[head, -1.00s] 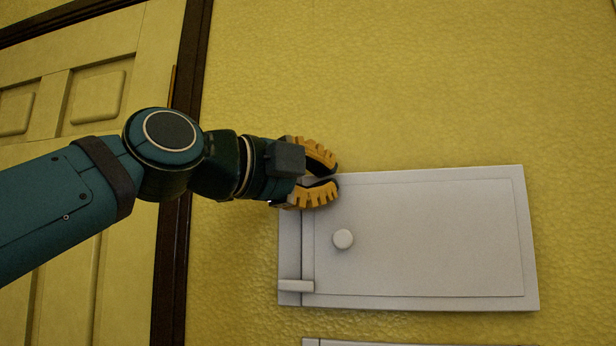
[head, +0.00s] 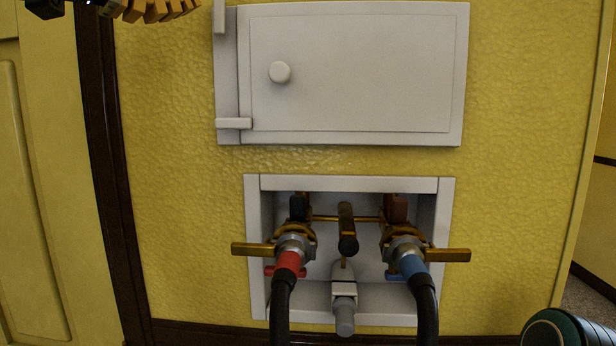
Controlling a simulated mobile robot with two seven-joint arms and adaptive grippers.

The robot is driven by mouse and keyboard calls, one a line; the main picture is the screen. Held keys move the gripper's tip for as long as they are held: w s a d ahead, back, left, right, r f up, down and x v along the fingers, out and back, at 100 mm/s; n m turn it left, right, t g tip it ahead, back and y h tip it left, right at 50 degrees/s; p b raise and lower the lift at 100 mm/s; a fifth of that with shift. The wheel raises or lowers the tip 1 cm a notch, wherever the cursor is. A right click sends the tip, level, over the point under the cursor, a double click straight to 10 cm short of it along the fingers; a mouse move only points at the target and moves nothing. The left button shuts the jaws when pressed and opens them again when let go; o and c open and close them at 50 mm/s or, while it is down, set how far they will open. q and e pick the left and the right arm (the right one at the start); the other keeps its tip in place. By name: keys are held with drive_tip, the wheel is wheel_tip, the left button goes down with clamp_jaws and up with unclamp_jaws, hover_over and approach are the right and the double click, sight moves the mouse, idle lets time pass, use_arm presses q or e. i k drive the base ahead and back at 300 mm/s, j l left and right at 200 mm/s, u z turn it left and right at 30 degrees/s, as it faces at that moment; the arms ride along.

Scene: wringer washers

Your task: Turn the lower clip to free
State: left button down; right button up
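A white wall door (head: 350,70) with a round knob (head: 279,72) fills the upper middle of the head view. The lower clip (head: 233,123) is a small white bar at the door's lower left. It lies level, across the gap between the side strip and the door's edge. The upper clip (head: 219,17) stands upright on the strip, clear of the door, its top cut off by the picture edge. My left gripper (head: 155,8) is at the top left, above and left of the lower clip, touching nothing visible. Only part of its yellow fingers shows.
Below the door is a white recessed box (head: 350,184) with brass valves, a red-collared hose (head: 282,290) and a blue-collared hose (head: 420,290). Brass handles stick out at both sides. The wall left of the lower clip is clear. Dark trim (head: 105,170) runs further left.

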sight(225, 123)
drive_tip(key=k+j, duration=0.75)
drive_tip(key=j, duration=0.2)
